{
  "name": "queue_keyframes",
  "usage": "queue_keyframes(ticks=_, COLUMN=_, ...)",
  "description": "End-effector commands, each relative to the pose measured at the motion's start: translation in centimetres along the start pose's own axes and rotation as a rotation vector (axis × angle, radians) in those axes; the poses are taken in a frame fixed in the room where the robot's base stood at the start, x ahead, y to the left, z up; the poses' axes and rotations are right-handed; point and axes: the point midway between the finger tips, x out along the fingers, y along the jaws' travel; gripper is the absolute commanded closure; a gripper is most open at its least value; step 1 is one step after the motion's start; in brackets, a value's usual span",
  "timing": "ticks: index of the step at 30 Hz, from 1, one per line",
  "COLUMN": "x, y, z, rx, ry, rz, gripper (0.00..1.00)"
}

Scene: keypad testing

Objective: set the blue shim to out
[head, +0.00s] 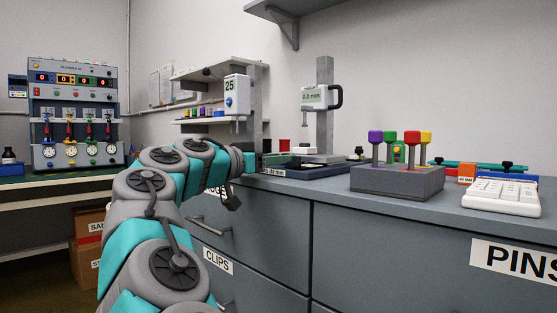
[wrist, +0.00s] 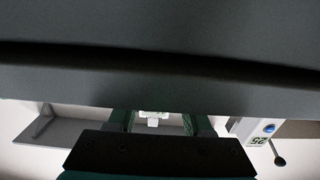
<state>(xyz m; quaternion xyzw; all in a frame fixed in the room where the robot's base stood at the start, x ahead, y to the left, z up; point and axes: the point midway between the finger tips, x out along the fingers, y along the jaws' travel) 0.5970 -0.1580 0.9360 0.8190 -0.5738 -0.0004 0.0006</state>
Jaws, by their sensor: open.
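I cannot make out with certainty which piece is the blue shim. A small blue piece (head: 219,113) sits at the right end of a row of coloured pieces on the grey shelf of the tester at the back. A flat blue block (head: 508,176) lies on the counter at the right, behind the white keypad. My gripper (wrist: 162,123) is open and empty in the wrist view, which is upside down. Between its fingers the gauge's pale display shows, some way off. In the head view my arm reaches the counter's left end, and its fingers are mostly hidden.
The gauge stand (head: 325,105) and a tester marked 25 (head: 236,95) stand at the counter's back left. A grey block (head: 398,181) with coloured knobs, an orange block (head: 467,173) and a white keypad (head: 502,196) are at right. The counter's front middle is clear.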

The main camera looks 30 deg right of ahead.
Motion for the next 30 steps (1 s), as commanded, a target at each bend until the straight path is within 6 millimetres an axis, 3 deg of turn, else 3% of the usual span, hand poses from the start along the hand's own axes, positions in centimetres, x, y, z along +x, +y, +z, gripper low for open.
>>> queue_keyframes(ticks=8, x=0.31, y=0.01, z=-0.04, rx=0.0, ry=0.0, rz=0.0, gripper=0.5)
queue_keyframes(ticks=21, x=0.27, y=0.01, z=-0.05, rx=0.001, ry=0.0, rz=-0.001, gripper=0.99)
queue_keyframes(ticks=30, x=0.27, y=0.0, z=-0.05, rx=0.001, ry=0.0, rz=-0.001, gripper=1.0)
